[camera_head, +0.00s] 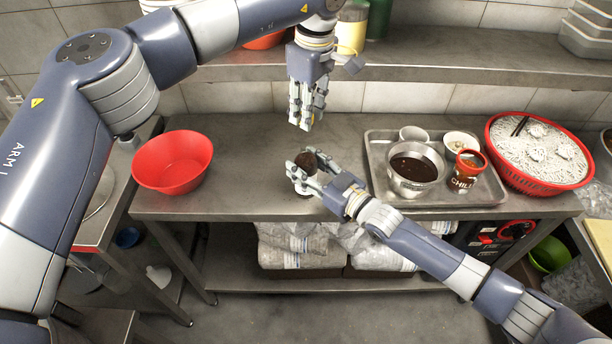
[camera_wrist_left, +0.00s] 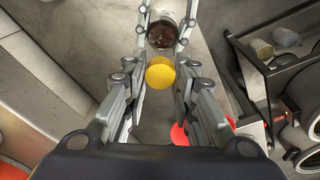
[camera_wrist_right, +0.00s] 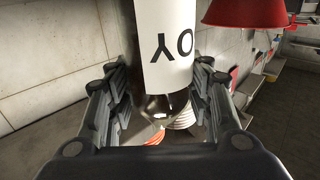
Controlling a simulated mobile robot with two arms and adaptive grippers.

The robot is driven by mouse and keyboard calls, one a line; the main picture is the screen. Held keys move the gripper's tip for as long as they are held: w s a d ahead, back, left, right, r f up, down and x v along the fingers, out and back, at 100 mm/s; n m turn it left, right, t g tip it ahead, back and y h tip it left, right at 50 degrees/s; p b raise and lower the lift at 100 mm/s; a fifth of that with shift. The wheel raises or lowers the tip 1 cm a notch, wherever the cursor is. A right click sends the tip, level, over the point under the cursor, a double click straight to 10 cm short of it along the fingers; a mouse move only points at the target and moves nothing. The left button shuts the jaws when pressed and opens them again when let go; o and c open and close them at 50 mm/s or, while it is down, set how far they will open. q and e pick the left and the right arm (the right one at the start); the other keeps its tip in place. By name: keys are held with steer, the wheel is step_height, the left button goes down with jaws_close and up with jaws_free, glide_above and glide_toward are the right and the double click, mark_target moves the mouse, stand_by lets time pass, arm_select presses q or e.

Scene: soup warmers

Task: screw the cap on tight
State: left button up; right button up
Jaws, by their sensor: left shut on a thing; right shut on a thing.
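The bottle (camera_head: 307,160) has a dark brown upper part and a white label with dark letters, seen upside down in the right wrist view (camera_wrist_right: 165,45). It stands roughly upright at the counter's front edge. My right gripper (camera_head: 303,172) is shut around it. My left gripper (camera_head: 303,125) is above the bottle, pointing down. In the left wrist view it is shut on the round yellow cap (camera_wrist_left: 160,72), with the bottle's dark top (camera_wrist_left: 162,34) beyond it. In the head view the cap is hidden by the fingers, and a gap shows between left fingertips and bottle.
A red bowl (camera_head: 172,163) stands left on the steel counter (camera_head: 240,150). At right, a metal tray (camera_head: 378,150) holds a pot of dark liquid (camera_head: 412,165), a chili can (camera_head: 467,170) and small bowls. A red basket of noodles (camera_head: 535,150) stands beyond. A shelf (camera_head: 430,65) runs above.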

arm_select(q)
glide_above(306, 145)
steer(key=shift+s+f, duration=0.15)
steer(key=shift+f, duration=2.3)
steer(key=shift+f, duration=0.9)
steer(key=shift+d+f, duration=0.1)
steer(key=shift+f, duration=0.45)
steer(key=m, duration=0.6)
steer(key=shift+h, duration=0.3)
steer(key=m, duration=0.5)
steer(key=shift+a+h, duration=0.2)
steer(key=shift+h, duration=0.1)
steer(key=m, duration=0.4)
steer(key=shift+m, duration=0.3)
steer(key=m, duration=0.4)
steer(key=shift+h, duration=0.3)
